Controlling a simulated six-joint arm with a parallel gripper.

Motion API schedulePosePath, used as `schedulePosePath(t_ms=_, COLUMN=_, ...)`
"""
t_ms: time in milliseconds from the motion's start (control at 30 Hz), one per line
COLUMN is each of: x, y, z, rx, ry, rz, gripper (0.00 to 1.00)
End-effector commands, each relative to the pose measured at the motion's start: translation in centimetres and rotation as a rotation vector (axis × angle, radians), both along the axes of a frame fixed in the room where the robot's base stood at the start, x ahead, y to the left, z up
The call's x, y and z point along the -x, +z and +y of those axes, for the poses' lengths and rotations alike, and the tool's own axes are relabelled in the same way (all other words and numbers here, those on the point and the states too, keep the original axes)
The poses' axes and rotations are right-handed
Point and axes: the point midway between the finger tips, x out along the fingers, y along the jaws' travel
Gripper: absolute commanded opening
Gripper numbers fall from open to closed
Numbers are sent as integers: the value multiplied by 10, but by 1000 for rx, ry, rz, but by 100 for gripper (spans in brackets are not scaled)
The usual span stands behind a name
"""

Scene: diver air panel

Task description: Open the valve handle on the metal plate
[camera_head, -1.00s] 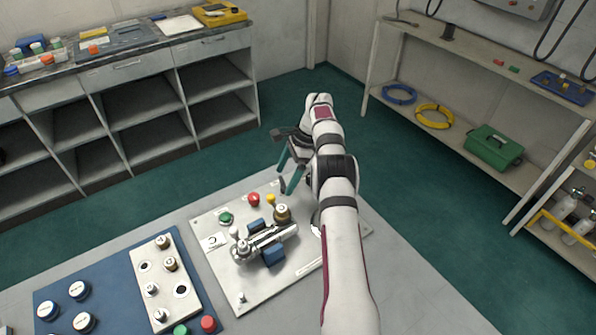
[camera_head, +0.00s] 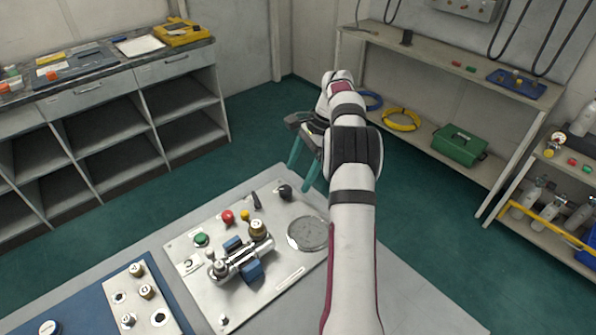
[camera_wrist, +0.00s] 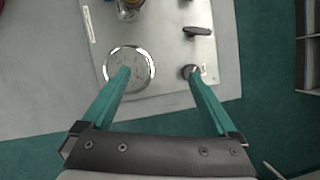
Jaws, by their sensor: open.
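The metal plate (camera_head: 195,298) lies on the grey bench. A small black lever handle (camera_head: 256,200) stands near its far edge; it also shows in the wrist view (camera_wrist: 198,32). A round black knob (camera_head: 285,191) is right of the lever. In the wrist view the knob (camera_wrist: 190,71) appears at my right fingertip; I cannot tell whether they touch. My gripper (camera_head: 299,178) is open and empty, pointing down at the plate's far right corner. In the wrist view my gripper (camera_wrist: 158,71) has its left fingertip overlapping a round silver-rimmed disc (camera_wrist: 129,60).
A chrome valve body (camera_head: 235,262) with blue clamps (camera_head: 252,270) and a brass fitting (camera_head: 258,229) stands mid-plate. A blue mat (camera_head: 85,290) lies left. Open floor lies beyond the bench.

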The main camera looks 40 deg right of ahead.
Motion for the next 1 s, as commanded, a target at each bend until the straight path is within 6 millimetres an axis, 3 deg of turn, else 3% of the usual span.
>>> schedulePosePath(t_ms=67, x=-6, y=4, z=12, rx=85, ry=164, rz=-58, gripper=77)
schedulePosePath(t_ms=233, x=-24, y=23, z=62, rx=482, ry=948, rz=-297, gripper=47)
schedulePosePath(t_ms=300, x=-27, y=30, z=82, rx=615, ry=1206, rz=-360, gripper=47)
schedulePosePath(t_ms=400, x=-29, y=35, z=97, rx=729, ry=1417, rz=-403, gripper=47)
schedulePosePath(t_ms=567, x=-38, y=13, z=97, rx=752, ry=1466, rz=-408, gripper=47)
schedulePosePath(t_ms=800, x=-64, y=-54, z=89, rx=750, ry=1463, rz=-406, gripper=47)
schedulePosePath(t_ms=1000, x=-81, y=-95, z=83, rx=752, ry=1461, rz=-406, gripper=47)
